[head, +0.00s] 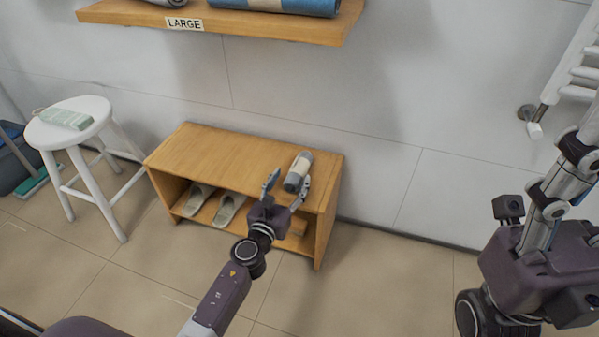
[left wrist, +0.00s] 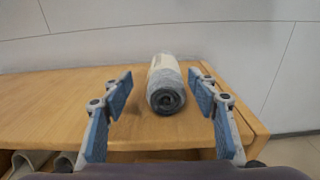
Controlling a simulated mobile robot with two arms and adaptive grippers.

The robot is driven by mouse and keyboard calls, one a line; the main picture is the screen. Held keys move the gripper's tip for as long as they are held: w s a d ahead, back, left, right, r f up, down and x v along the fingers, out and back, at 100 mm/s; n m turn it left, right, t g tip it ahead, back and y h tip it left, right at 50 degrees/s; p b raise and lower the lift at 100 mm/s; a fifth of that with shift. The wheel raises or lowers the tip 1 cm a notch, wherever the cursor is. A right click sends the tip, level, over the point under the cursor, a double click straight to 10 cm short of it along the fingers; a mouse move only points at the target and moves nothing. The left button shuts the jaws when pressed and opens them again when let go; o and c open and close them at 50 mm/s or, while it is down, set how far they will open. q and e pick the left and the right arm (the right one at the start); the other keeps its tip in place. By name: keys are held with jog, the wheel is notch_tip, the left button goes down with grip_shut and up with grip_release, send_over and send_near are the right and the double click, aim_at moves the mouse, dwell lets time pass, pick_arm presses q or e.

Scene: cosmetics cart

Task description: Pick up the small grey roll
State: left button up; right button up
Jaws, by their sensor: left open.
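The small grey roll (head: 298,172) lies on top of the wooden bench (head: 215,155), towards its right end. It has a pale band around it. In the left wrist view the roll (left wrist: 166,88) lies end-on, its grey spiral end facing me, between and just beyond my fingers. My left gripper (head: 286,186) is open at the bench's front edge, with its fingers spread to either side of the roll's near end. In the left wrist view the left gripper (left wrist: 161,100) shows a gap on both sides of the roll. My right gripper is not clearly in view.
Slippers (head: 228,210) sit on the bench's lower shelf. A white stool (head: 92,107) holding a pale green item (head: 66,119) stands at the left. A wall shelf labelled LARGE (head: 270,23) holds rolls above. A towel rail (head: 577,75) is at right. The bench top left of the roll is clear.

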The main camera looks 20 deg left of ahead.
aim_at(299, 169)
pick_arm(q)
jog(key=w, duration=0.3)
jog(key=w+d+b, duration=0.1)
jog(key=shift+w+f, duration=0.2)
jog(key=shift+f, duration=0.15)
jog(key=shift+w, duration=0.6)
jog(key=shift+c, duration=0.5)
jog(key=c, duration=1.2)
jog(key=shift+r, duration=0.2)
